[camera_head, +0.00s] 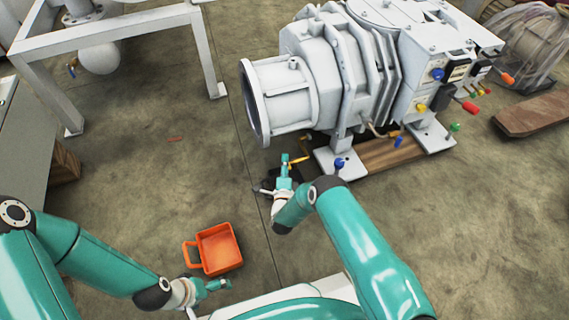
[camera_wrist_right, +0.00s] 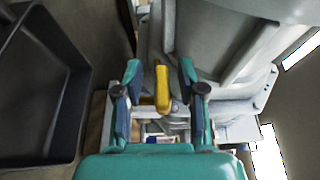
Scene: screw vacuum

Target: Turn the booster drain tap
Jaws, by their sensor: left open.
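A yellow tap handle (camera_head: 299,162) sits low by the front of the pale grey pump (camera_head: 340,75). In the right wrist view the yellow handle (camera_wrist_right: 162,88) stands upright between the two fingers of my right gripper (camera_wrist_right: 160,78). The fingers are apart, with a gap on each side of the handle. In the head view my right gripper (camera_head: 284,170) is just left of the handle, below the pump's round flange. The tap body is mostly hidden. My left gripper (camera_head: 216,286) is open and empty, low over the floor near my base.
An orange bin (camera_head: 219,248) stands on the floor left of my right arm. Blue, yellow, red and green handles sit along the pump's right side. A dark open container (camera_wrist_right: 40,90) fills the right wrist view's left side. A white frame (camera_head: 110,28) stands at upper left.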

